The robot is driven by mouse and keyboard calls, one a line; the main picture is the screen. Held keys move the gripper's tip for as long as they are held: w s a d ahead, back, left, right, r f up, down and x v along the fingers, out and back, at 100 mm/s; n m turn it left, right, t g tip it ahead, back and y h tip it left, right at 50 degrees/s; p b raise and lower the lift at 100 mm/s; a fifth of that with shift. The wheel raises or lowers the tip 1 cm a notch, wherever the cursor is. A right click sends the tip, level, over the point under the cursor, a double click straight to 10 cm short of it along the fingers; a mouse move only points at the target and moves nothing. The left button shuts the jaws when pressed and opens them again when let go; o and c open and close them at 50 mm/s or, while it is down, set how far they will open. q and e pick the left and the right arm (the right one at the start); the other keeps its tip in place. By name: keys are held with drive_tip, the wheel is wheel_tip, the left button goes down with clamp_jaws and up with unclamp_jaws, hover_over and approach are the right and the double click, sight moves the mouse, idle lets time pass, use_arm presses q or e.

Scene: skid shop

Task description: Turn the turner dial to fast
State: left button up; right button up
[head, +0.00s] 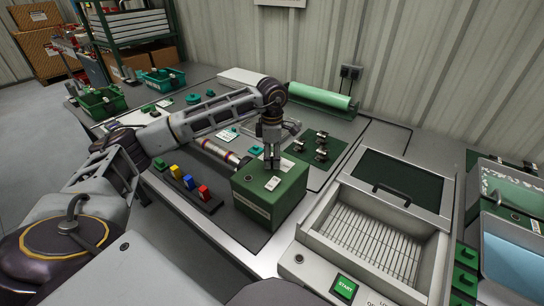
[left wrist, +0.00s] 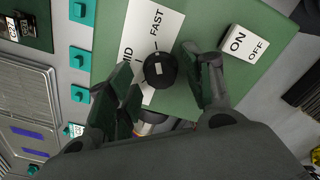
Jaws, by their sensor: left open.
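The turner is a green box (head: 265,212) on the bench in the head view. Its top carries a white label with MID and FAST (left wrist: 157,22) in the left wrist view, and a white ON/OFF switch (left wrist: 243,44). The black round dial (left wrist: 160,70) has a small pale mark; I cannot tell exactly where it points. My left gripper (head: 272,163) points down over the box top. In the left wrist view its open fingers (left wrist: 168,80) stand on either side of the dial, with gaps showing. The fingers hide the dial in the head view. My right gripper is not in view.
A grey machine with a wire rack (head: 375,245) and a green START button (head: 344,288) stands right of the box. A strip of coloured blocks (head: 188,183) lies to its left. A green roll (head: 320,97) lies behind, near the wall.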

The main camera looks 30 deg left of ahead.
sight(272, 159)
use_arm(q)
wheel_tip(272, 159, up, 12)
idle(0.9)
drive_tip(key=shift+f, duration=0.1)
idle(0.6)
